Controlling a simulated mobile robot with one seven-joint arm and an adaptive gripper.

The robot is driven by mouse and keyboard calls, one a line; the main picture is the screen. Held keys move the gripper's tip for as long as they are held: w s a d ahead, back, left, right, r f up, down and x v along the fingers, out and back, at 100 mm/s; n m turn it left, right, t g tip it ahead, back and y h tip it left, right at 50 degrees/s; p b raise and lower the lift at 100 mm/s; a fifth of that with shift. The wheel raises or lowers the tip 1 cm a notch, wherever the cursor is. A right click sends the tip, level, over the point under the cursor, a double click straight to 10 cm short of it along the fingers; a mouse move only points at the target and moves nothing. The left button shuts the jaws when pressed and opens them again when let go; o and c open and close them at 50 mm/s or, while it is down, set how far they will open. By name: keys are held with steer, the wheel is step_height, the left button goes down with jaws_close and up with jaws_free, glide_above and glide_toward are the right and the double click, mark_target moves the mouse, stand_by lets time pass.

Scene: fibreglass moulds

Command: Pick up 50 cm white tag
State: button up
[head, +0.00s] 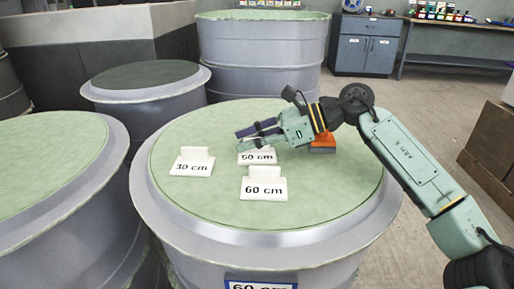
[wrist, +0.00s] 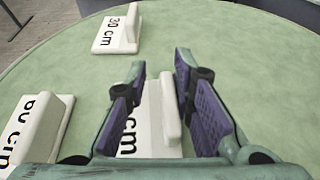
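The white 50 cm tag (head: 257,159) lies flat on the green top of the middle mould, with its lettering facing forward. In the wrist view the tag (wrist: 164,130) shows its upright white ridge between my fingers, and part of its lettering is covered by the left finger. My gripper (head: 240,139) is just above and behind the tag in the head view, hiding the tag's upper part. In the wrist view my gripper (wrist: 160,66) is open, with purple-padded fingers on either side of the ridge. I cannot tell whether a finger touches it.
The 30 cm tag (head: 192,165) stands to the left and the 60 cm tag (head: 264,187) in front, both close by on the mould top (head: 330,195). Other moulds stand left and behind.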

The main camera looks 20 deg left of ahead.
jaws_close()
steer(key=shift+r, duration=0.15)
